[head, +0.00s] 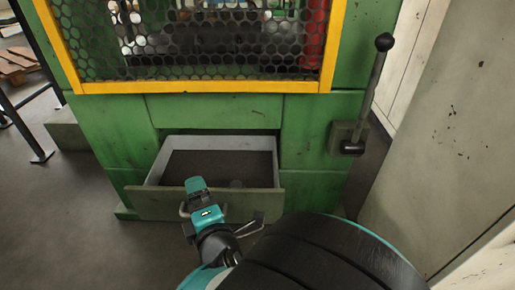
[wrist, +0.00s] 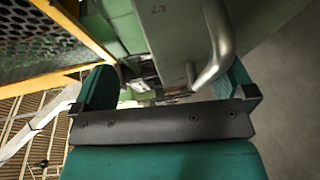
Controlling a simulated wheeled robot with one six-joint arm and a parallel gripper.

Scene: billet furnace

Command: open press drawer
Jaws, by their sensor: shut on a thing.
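The press drawer (head: 268,204) sits low in the green press and is pulled out, with its pale inner walls and dark floor showing. My gripper (head: 195,186) is at the left part of the drawer front and is shut on its handle (head: 184,211). In the wrist view the curved metal handle (wrist: 222,45) and the grey-green drawer front (wrist: 165,40) lie between the fingers of my gripper (wrist: 165,85). The exact contact of the fingertips is partly hidden.
The green press (head: 215,111) has a yellow-framed mesh guard (head: 207,86) above the drawer. A lever with a black knob (head: 384,42) stands to the right, beside a pale cabinet (head: 445,120). Clear floor (head: 60,220) lies to the left. A dark metal stand (head: 25,120) is at far left.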

